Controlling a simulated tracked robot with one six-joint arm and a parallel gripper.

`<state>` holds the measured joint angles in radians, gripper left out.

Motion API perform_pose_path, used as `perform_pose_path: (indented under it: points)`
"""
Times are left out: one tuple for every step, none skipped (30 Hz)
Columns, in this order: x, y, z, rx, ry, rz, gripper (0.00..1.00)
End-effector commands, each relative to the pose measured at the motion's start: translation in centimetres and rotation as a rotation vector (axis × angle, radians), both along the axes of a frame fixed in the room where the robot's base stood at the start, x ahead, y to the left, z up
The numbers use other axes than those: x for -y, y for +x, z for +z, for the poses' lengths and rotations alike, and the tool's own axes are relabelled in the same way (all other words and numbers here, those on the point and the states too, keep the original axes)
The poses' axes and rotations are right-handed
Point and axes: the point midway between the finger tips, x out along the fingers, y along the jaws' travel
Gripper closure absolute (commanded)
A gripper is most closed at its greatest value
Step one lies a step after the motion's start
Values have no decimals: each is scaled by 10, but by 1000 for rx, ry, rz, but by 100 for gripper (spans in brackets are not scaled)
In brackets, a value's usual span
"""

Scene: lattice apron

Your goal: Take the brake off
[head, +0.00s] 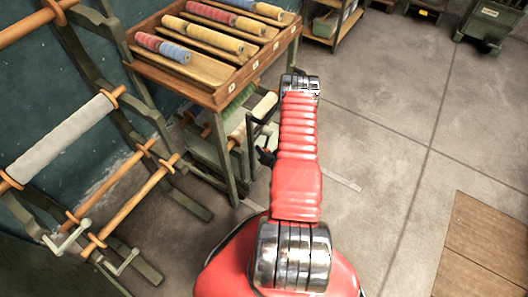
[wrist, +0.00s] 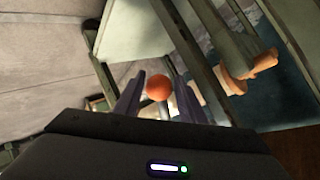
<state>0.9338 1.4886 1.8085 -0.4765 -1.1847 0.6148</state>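A round orange knob (wrist: 158,88) shows in the wrist view, between the two dark fingers of my gripper (wrist: 160,78). The fingers are apart, with a gap on each side of the knob. I cannot tell how deep the knob sits between them. What the knob is fixed to is hidden, and no part is clearly marked as the brake. In the head view a small dark part (head: 266,157), perhaps my gripper, shows left of my red arm, beside the green stand under the sample rack. My arm hides the area behind it.
A wooden rack (head: 217,95) with coloured rolls stands on green legs at the upper middle. A green frame at left carries a grey roll (head: 62,140), wooden bars and crank handles (head: 68,238). The concrete floor (head: 385,130) at right is clear, with a wooden panel (head: 487,250) lower right.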

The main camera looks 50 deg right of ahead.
Motion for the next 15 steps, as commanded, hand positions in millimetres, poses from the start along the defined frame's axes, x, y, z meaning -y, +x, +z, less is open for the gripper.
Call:
perform_pose_path:
  points:
    - [0,0,0,0,0,0,59]
    - [0,0,0,0,0,0,57]
    - [0,0,0,0,0,0,54]
    - [0,0,0,0,0,0,52]
    - [0,0,0,0,0,0,51]
    - [0,0,0,-1,0,-1,51]
    - [0,0,0,-1,0,-1,51]
    - [0,0,0,-1,0,-1,51]
    - [0,0,0,-1,0,-1,51]
    - [0,0,0,-1,0,-1,51]
    - [0,0,0,-1,0,-1,51]
    - [0,-1,0,-1,0,-1,51]
    - [0,-1,0,-1,0,-1,51]
    - [0,-2,1,0,0,-2,51]
    - [-1,-3,1,0,0,-2,51]
